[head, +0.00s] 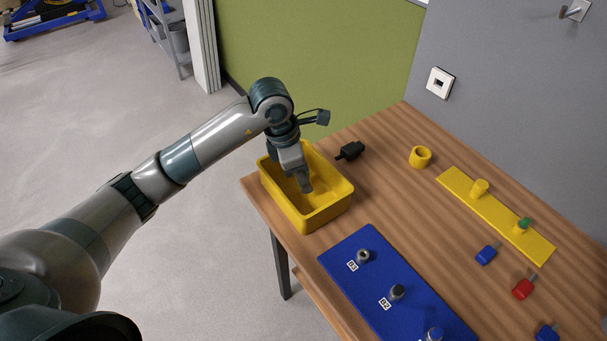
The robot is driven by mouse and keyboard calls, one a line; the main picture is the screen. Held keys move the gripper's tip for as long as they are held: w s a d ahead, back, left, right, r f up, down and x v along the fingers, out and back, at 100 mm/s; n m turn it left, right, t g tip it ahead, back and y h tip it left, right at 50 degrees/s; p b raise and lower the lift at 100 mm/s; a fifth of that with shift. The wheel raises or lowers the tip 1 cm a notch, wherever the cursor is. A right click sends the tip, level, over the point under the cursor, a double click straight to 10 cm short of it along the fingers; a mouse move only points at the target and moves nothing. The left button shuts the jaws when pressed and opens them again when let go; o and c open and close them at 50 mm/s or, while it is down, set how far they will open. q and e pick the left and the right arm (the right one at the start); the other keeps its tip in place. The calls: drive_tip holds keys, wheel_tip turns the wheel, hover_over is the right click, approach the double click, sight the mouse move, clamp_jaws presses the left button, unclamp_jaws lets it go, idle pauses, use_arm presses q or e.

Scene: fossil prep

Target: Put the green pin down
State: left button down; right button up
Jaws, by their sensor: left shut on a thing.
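My left gripper (307,189) reaches down into the yellow bin (331,215) at the table's near left corner. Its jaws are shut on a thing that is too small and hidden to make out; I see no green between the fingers. My right gripper is not in view.
A blue board (345,250) with labelled posts lies in front of the bin. A black part (350,151) and a yellow ring (420,157) lie behind. Blue (487,254) and red (523,289) pieces lie at right. The wooden table's middle (410,215) is clear.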

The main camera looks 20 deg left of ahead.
use_arm(q)
drive_tip(key=shift+f, duration=0.15)
drive_tip(key=shift+f, duration=0.15)
drive_tip(key=c, duration=1.6)
unclamp_jaws()
